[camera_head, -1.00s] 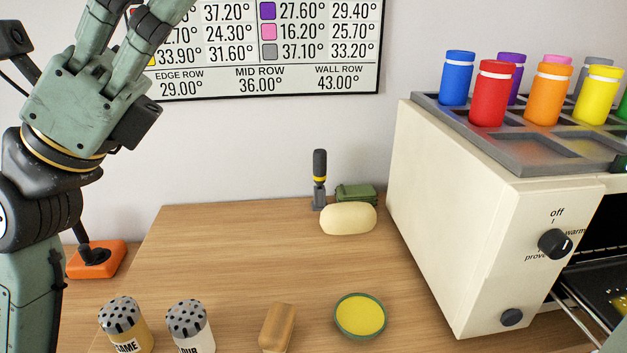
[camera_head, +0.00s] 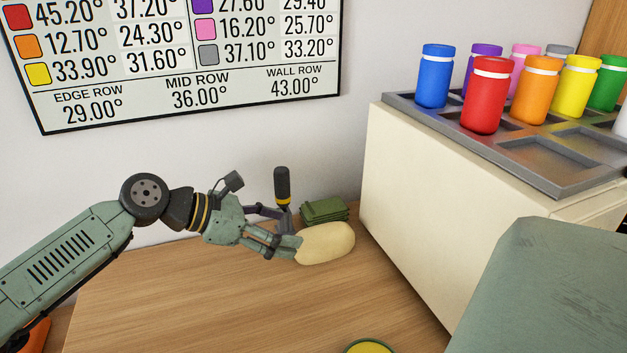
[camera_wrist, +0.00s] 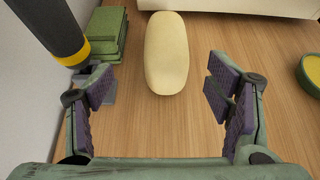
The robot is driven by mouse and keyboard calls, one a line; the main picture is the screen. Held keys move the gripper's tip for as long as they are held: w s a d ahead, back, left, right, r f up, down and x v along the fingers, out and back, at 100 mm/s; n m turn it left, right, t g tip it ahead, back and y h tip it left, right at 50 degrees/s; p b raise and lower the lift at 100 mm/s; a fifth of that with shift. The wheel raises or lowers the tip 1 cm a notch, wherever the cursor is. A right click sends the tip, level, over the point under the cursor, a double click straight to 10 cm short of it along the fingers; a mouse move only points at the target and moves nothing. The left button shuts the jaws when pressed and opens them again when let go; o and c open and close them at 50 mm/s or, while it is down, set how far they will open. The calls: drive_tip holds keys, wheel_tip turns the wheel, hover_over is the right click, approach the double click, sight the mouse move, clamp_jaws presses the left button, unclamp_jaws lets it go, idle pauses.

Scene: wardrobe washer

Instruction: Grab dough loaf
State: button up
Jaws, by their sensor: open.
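The dough loaf (camera_head: 328,243) is a pale, smooth oval lying on the wooden counter near the back wall, left of the cream oven. In the wrist view the loaf (camera_wrist: 166,52) lies lengthwise, pointing away from me, ahead of and partly between my fingers. My gripper (camera_head: 284,240) is at the left end of the loaf in the head view, low over the counter. Its purple-padded fingers are spread wide in the wrist view (camera_wrist: 163,92), with bare counter showing on both sides of the loaf.
A black and yellow handled tool (camera_head: 283,188) stands close behind my gripper, near the left finger in the wrist view. Folded green cloths (camera_head: 325,211) lie behind the loaf. The cream oven (camera_head: 415,205) bears a tray of coloured jars. A yellow-filled round dish (camera_head: 369,346) is at the front.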

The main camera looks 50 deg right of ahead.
sight(312, 234)
drive_tip(key=x, duration=0.3)
drive_tip(key=p+x, duration=0.1)
drive_tip(key=shift+s+d+r, duration=0.15)
drive_tip(key=shift+s, duration=0.2)
drive_tip(key=shift+s+d+p, duration=0.2)
drive_tip(key=shift+d+p, duration=0.05)
drive_tip(key=shift+p, duration=0.15)
drive_tip(key=p+x, duration=0.2)
drive_tip(key=x, duration=0.1)
drive_tip(key=shift+s+d, duration=0.25)
drive_tip(key=shift+s, duration=0.05)
drive_tip(key=shift+s+d+f, duration=0.1)
drive_tip(key=shift+d+f, duration=0.2)
drive_tip(key=shift+f, duration=0.05)
drive_tip(key=c, duration=1.5)
